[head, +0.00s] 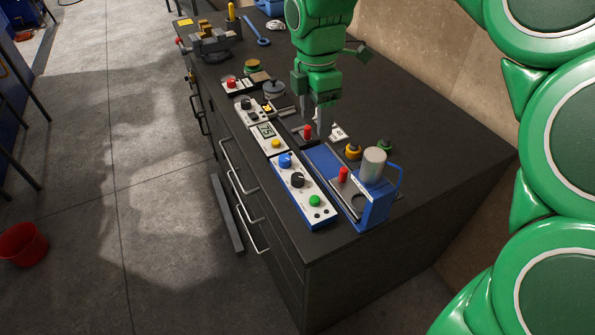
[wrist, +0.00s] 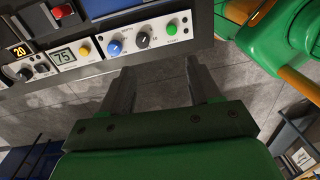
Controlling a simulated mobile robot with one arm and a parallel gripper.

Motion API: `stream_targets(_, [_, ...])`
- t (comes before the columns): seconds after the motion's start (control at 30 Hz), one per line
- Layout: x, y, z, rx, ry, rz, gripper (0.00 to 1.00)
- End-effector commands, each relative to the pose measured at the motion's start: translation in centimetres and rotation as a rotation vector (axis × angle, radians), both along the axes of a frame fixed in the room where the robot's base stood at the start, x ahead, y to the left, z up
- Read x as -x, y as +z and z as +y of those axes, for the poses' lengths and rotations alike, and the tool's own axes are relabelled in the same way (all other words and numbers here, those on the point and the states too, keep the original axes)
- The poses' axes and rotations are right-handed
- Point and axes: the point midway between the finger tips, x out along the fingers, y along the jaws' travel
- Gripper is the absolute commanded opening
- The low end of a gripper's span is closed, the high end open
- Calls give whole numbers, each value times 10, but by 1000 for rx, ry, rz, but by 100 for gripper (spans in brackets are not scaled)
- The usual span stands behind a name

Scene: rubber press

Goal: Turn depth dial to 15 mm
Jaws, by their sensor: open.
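An amber display reading 20 (wrist: 18,50) sits at the left of the wrist view, with a dark dial (wrist: 40,68) on a pale face beside it. That small panel also shows in the head view, with its black knob (head: 246,104). A second white panel carries a blue knob (wrist: 114,47), a black knob (wrist: 144,41) and a green button (wrist: 172,28). My gripper (head: 315,128) is open and empty, pointing down over the bench. Its fingers (wrist: 165,80) stand apart in the wrist view, clear of every knob.
A grey display reading 75 (wrist: 62,55) with a yellow button lies between the panels. A blue press unit (head: 375,205) with a red-topped lever stands close to the front panel. A vise (head: 210,42) is at the far end. The bench's right side (head: 430,150) is bare.

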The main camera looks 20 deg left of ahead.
Motion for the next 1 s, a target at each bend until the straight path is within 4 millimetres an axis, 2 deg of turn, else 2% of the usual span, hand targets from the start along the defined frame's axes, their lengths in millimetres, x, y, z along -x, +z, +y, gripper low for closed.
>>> stream_targets(0.2, [-7, -9, 24, 0, 122, 3, 62])
stream_targets(0.57, [-15, -17, 48, 2, 241, 0, 62])
stream_targets(0.83, [-14, -43, 46, 2, 241, 3, 62])
stream_targets(1.0, [-14, -68, 46, 3, 240, 4, 62])
